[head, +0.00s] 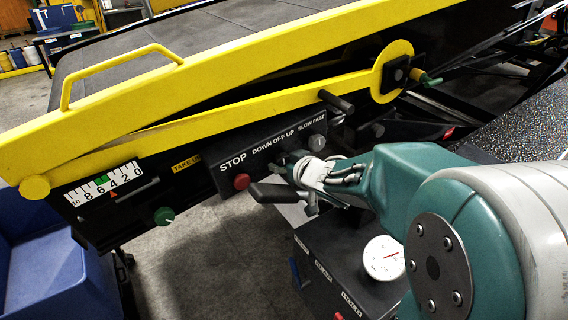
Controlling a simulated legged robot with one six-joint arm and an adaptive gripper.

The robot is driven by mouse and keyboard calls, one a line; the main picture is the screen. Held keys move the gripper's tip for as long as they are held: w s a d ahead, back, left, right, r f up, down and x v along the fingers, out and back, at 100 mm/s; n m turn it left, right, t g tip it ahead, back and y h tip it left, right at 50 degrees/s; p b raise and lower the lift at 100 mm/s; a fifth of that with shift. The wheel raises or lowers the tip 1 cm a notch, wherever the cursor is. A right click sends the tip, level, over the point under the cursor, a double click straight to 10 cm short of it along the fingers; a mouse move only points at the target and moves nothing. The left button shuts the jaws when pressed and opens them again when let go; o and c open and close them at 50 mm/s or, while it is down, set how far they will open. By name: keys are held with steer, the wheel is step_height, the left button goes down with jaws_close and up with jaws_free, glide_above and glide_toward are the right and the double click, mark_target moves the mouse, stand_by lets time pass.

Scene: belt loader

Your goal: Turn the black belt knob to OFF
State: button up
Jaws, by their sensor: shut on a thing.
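The black control panel (225,172) on the loader's side carries the labels STOP, DOWN OFF UP and SLOW FAST. The black belt knob (281,159) sits below the DOWN OFF UP label and is mostly hidden by my gripper. My gripper (294,164) reaches in from the right and is shut on the knob. Which way the knob points cannot be told.
A red stop button (242,181) is left of my gripper, and a grey speed knob (317,142) is just right. A yellow rail (200,75) runs above. A box with a white dial (384,258) stands below.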

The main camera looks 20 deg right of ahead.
steer(key=o, duration=1.1)
steer(key=shift+o, duration=0.2)
steer(key=v, duration=1.2)
steer(key=shift+a, duration=0.15)
